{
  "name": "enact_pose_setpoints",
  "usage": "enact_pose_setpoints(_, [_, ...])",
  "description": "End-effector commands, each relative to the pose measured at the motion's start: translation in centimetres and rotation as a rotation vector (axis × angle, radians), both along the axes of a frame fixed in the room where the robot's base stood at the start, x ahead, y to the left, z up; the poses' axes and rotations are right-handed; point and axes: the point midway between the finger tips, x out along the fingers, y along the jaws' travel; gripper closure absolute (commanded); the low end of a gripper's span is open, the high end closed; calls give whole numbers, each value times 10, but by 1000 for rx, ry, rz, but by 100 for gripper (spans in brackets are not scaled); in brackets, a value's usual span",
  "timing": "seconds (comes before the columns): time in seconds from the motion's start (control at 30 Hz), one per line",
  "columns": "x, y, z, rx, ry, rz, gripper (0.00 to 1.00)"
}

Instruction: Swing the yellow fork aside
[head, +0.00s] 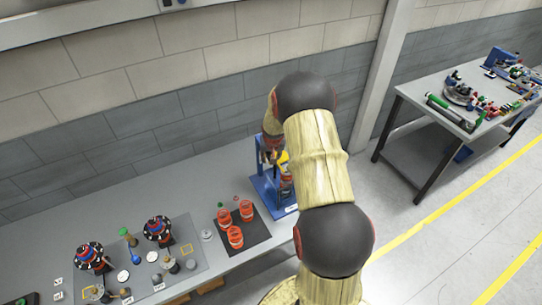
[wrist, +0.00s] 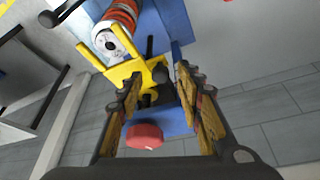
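The yellow fork (wrist: 122,72) is in the upper middle of the wrist view. It has a round black part by its right end. In the head view the yellow fork (head: 283,158) shows only as a small patch beside my arm. It is on a blue fixture (head: 267,192) standing on the grey bench. My gripper (wrist: 156,82) has its two fingers apart, one on each side of the fork's right end. I see no finger clearly pressing on it. In the head view the gripper is mostly hidden by my arm.
A red-and-white coiled cylinder (wrist: 118,22) adjoins the fork, and a red knob (wrist: 145,136) sits below it between the fingers. Three red cups (head: 235,237) stand on a black mat left of the fixture. Several small parts crowd the bench's left. Another table (head: 462,125) stands right.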

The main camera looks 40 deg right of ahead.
Motion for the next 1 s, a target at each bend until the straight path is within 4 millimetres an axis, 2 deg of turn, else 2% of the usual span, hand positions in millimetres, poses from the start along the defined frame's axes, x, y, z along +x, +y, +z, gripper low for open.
enact_pose_setpoints(0.4, [2, -2, -7, 0, 0, 1, 64])
enact_pose_setpoints(1.0, [2, -1, -7, 0, 0, 1, 98])
